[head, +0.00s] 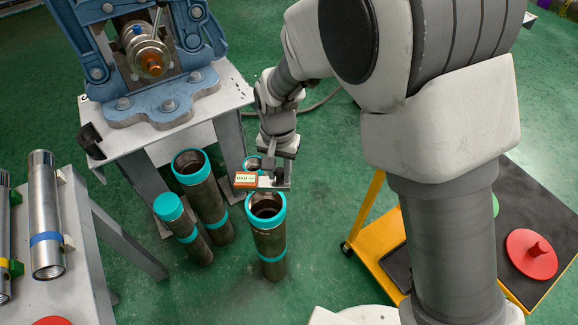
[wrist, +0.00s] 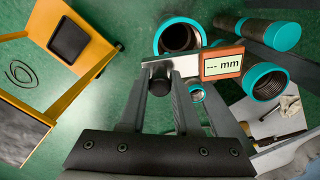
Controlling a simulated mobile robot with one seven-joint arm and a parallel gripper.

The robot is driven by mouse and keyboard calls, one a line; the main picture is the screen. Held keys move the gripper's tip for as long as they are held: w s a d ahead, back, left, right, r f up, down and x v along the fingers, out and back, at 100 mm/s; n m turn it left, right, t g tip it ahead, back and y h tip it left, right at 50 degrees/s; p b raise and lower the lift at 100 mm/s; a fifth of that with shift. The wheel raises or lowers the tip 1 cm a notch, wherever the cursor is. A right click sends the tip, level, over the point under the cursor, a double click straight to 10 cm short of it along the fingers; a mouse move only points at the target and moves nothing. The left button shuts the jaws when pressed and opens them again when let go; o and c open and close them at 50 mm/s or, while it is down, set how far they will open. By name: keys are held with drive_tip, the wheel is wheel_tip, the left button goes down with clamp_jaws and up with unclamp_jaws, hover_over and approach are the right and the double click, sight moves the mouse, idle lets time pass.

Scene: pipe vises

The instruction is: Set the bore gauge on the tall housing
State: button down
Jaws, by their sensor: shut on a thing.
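My gripper (head: 272,178) is shut on the bore gauge (head: 246,180), a small orange-framed display on a grey metal body. In the wrist view the gauge's display (wrist: 222,64) reads "--- mm". The gripper holds it above a group of upright dark pipes with teal collars. One open pipe (head: 267,240) stands just below and in front of the gauge. Another open pipe (head: 205,195) stands to the left, its rim higher than its neighbours. A smaller open one (head: 252,163) is partly hidden behind the gripper. I cannot tell for certain which is the tall housing.
A teal-capped pipe (head: 184,228) stands at the left of the group. A blue vise (head: 150,95) sits on a pale bench behind. A left table (head: 90,275) holds steel tubes. A yellow cart (head: 373,235) stands right. Green floor is clear around the pipes.

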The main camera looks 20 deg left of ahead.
sight(281, 190)
wheel_tip(281, 190, down, 6)
drive_tip(key=b, duration=0.4)
drive_tip(key=shift+r, duration=0.15)
drive_tip(key=shift+f+b, duration=0.8)
drive_tip(key=shift+f, duration=0.25)
drive_tip(key=shift+f, duration=0.35)
idle(1.0)
drive_tip(key=c, duration=0.5)
unclamp_jaws()
drive_tip(key=shift+c, duration=0.2)
drive_tip(key=shift+r+p, duration=2.9)
drive_tip(key=shift+r, duration=0.55)
